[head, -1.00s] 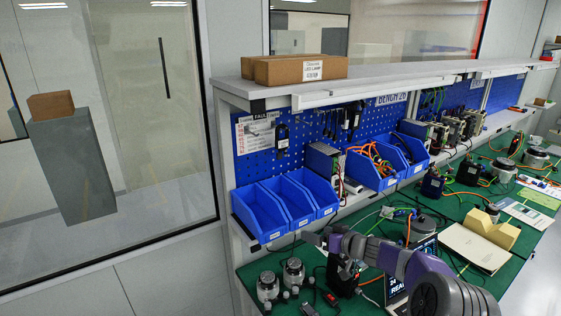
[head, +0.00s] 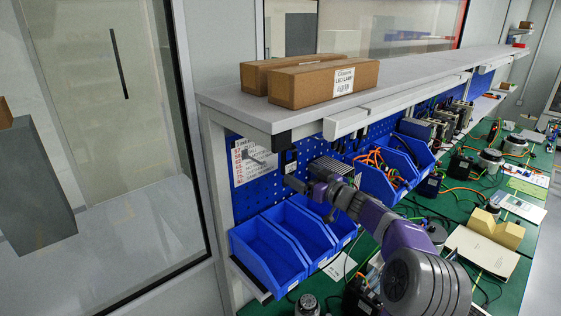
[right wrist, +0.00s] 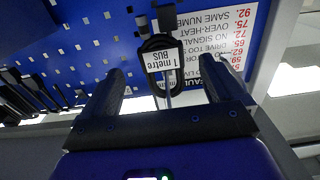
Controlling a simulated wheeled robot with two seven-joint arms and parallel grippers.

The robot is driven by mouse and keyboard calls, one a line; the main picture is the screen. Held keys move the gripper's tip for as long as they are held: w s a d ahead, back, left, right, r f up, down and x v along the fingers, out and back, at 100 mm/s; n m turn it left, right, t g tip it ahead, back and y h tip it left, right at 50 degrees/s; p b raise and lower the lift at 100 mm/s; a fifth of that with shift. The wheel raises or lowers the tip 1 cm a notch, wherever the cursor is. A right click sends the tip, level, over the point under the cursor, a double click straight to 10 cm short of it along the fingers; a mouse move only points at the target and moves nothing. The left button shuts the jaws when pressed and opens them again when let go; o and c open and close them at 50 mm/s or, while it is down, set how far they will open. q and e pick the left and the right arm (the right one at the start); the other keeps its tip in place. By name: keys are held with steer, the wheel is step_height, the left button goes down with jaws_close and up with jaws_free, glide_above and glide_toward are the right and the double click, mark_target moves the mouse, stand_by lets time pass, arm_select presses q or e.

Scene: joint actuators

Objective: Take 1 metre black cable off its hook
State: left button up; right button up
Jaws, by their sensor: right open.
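The black cable (right wrist: 148,42) hangs in a loop on the blue pegboard (right wrist: 95,30), with a white label reading "1 metre BUS". In the head view it is a small dark shape (head: 290,159) beside the white notice. My right gripper (right wrist: 162,66) is open, with one finger on each side of the cable in the right wrist view. I cannot tell whether the fingers touch it. In the head view the right gripper (head: 268,169) is up at the pegboard, and its arm comes from the lower right. My left gripper is out of view.
A white notice (right wrist: 215,40) is right beside the cable. More dark cables (right wrist: 30,90) hang to the left in the wrist view. Blue bins (head: 268,253) stand below the gripper. A shelf (head: 232,103) with cardboard boxes (head: 322,84) overhangs the board.

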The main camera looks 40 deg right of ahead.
mark_target(291, 169)
steer(key=shift+w+a+r+p, duration=0.1)
steer(key=shift+w+p, duration=0.35)
steer(key=shift+w, duration=0.25)
steer(key=w, duration=0.1)
steer(key=w+p, duration=0.1)
steer(key=w, duration=0.1)
steer(key=w+p, duration=0.1)
steer(key=w, duration=0.1)
steer(key=shift+a+f, duration=0.25)
steer(key=shift+c, duration=0.2)
steer(key=c, duration=1)
steer(key=shift+c, duration=0.3)
steer(key=shift+r, duration=0.1)
